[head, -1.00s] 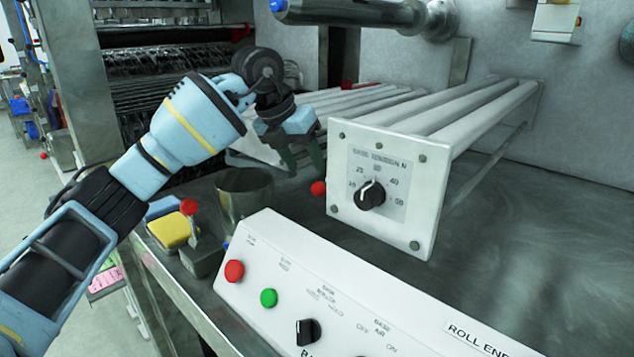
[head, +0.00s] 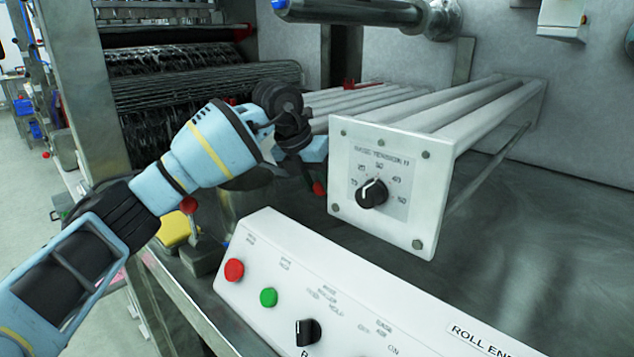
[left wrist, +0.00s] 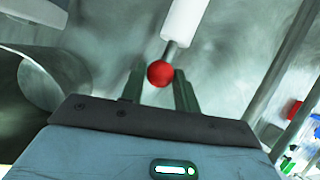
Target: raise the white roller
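In the left wrist view a white cylinder (left wrist: 187,22) ends in a short metal rod with a red ball (left wrist: 160,73) on its tip. My left gripper (left wrist: 160,82) is open, with its two dark fingers on either side of the ball. Contact cannot be told. In the head view the red ball (head: 319,188) shows beside the fingers of my left gripper (head: 314,180), left of the white dial box (head: 385,235). White rollers (head: 355,105) lie behind my gripper, partly hidden by it. Which roller the ball belongs to is unclear. My right gripper is out of view.
A white control panel (head: 350,285) with red and green buttons and a black knob stands in front. A metal cup (head: 232,207) and a yellow block (head: 175,230) sit below my left arm. Bare metal deck (head: 520,235) lies at the right.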

